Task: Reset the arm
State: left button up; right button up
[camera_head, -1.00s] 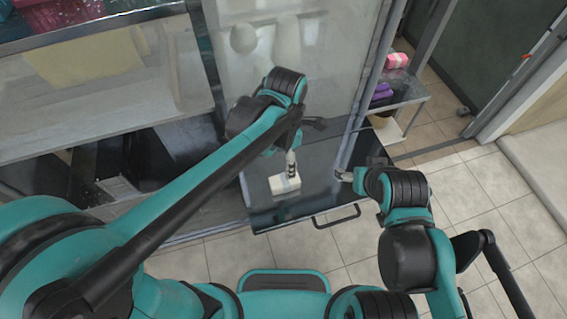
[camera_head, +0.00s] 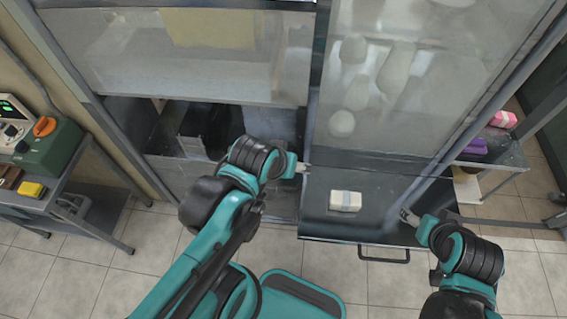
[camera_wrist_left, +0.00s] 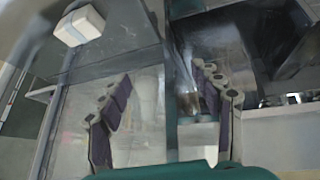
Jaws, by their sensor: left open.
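My left gripper (camera_head: 303,168) is at the left edge of the dark pulled-out drawer (camera_head: 385,208), left of and apart from a small white block (camera_head: 345,200). In the left wrist view its fingers (camera_wrist_left: 162,77) are spread with nothing between them. The white block (camera_wrist_left: 78,26), with a grey band, also shows there at the upper left. It lies on the drawer's surface. My right gripper (camera_head: 408,216) is at the drawer's right side, apart from the block; its fingers are too small to read.
A glass-fronted cabinet (camera_head: 395,90) stands behind the drawer, with pale objects behind the glass. The drawer's handle (camera_head: 385,257) faces me. A bench with a green control box (camera_head: 48,150) is at the left. A shelf with a purple item (camera_head: 487,148) is at the right. Tiled floor lies in front.

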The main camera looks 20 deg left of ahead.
pick_arm(q)
jog(key=shift+s+a+f+m+t, duration=0.15)
jog(key=shift+s+a+m+t, duration=0.15)
jog(key=shift+a+m, duration=0.45)
jog(key=shift+w+d, duration=0.1)
jog(key=shift+d, duration=0.1)
pick_arm(e)
jog(key=shift+w, duration=0.1)
pick_arm(q)
notch_tip(320, 180, down, 10)
jog(key=b, duration=0.9)
jog(key=shift+r+b, duration=0.25)
jog(key=shift+b, duration=0.05)
pick_arm(e)
notch_tip(320, 180, down, 10)
jog(key=shift+r, duration=0.25)
